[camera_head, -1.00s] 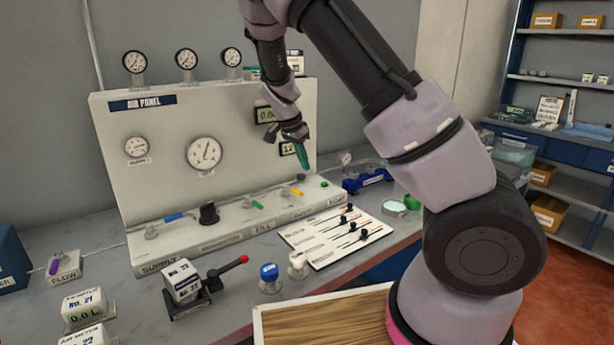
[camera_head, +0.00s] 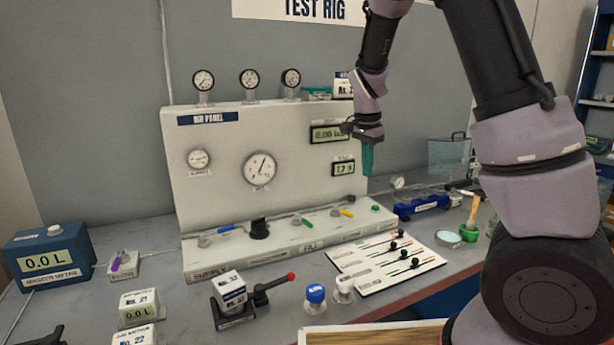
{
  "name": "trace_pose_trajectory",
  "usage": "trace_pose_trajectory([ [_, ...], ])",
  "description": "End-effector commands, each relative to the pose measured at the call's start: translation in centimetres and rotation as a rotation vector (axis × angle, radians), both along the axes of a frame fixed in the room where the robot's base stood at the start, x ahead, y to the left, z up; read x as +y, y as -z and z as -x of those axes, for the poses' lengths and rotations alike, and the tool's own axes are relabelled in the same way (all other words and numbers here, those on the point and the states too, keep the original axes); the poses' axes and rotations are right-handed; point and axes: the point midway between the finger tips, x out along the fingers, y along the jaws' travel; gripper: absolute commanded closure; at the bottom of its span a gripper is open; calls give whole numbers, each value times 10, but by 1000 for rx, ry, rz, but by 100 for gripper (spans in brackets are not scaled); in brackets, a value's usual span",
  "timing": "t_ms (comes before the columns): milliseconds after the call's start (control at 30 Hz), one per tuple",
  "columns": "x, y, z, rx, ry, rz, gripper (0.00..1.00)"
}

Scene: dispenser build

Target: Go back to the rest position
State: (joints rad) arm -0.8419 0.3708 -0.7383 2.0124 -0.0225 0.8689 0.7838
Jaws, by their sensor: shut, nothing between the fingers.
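My gripper (camera_head: 367,160) hangs at the end of my arm with its teal fingers pointing down. The fingers are together with nothing between them. It shows in front of the right part of the white air panel (camera_head: 225,165), beside the small lower display (camera_head: 343,168), and above the panel's base ledge. I see no contact with the panel. My arm rises from the lower right and bends down to the gripper.
Coloured valve handles (camera_head: 303,222) and a black knob (camera_head: 259,228) line the ledge. A slider board (camera_head: 385,262), a red-tipped lever (camera_head: 275,283), blue-capped (camera_head: 316,295) and white-capped items stand in front. A blue meter box (camera_head: 48,255) is at left. Shelves are at far right.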

Motion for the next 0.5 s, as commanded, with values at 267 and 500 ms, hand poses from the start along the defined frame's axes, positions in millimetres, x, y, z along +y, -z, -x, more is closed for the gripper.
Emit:
trace_pose_trajectory([
  [267,-27,-74,61,-81,-165,-217,100],
  [500,-44,-135,126,-239,-346,-267,100],
])
